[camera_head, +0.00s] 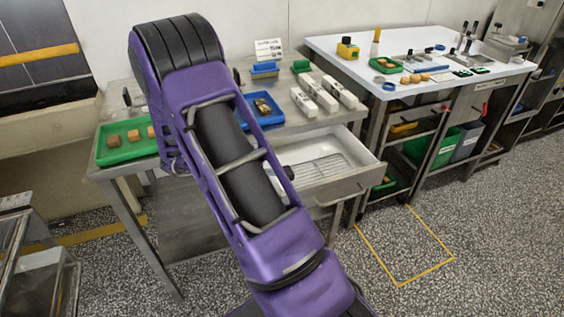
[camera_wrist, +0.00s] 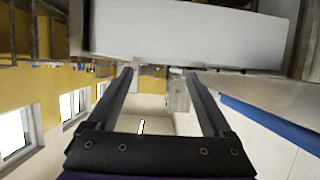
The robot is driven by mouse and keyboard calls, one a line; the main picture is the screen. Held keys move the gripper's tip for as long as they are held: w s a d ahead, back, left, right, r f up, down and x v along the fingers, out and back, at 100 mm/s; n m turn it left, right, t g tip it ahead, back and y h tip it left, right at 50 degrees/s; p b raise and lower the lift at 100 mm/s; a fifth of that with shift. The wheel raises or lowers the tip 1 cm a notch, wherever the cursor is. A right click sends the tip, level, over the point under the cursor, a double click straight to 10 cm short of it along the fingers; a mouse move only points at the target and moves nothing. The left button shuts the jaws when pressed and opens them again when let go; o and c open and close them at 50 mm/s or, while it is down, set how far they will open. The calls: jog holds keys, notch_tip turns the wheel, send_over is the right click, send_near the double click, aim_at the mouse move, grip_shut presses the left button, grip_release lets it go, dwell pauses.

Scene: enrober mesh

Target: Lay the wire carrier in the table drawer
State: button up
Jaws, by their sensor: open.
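The table drawer (camera_head: 362,180) is pulled open at the front of the steel table in the head view. A wire grid that looks like the wire carrier (camera_head: 325,170) lies flat inside it; my arm hides the left part of the drawer and perhaps part of the grid. My gripper (camera_wrist: 159,76) shows in the wrist view with its two fingers apart and nothing seen held between them. In the head view my gripper is not seen, and my purple arm crosses in front of the table. I cannot tell its exact distance from the drawer.
The steel table holds a green tray (camera_head: 112,155) with brown pieces, a blue tray (camera_head: 275,116) and white blocks (camera_head: 340,92). A white-topped table (camera_head: 350,50) stands to the right. Yellow tape (camera_head: 425,272) marks clear floor.

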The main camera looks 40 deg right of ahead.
jog(key=v, duration=0.3)
jog(key=shift+w+a+r, duration=0.1)
jog(key=shift+a+r, duration=0.05)
jog(key=shift+a, duration=0.15)
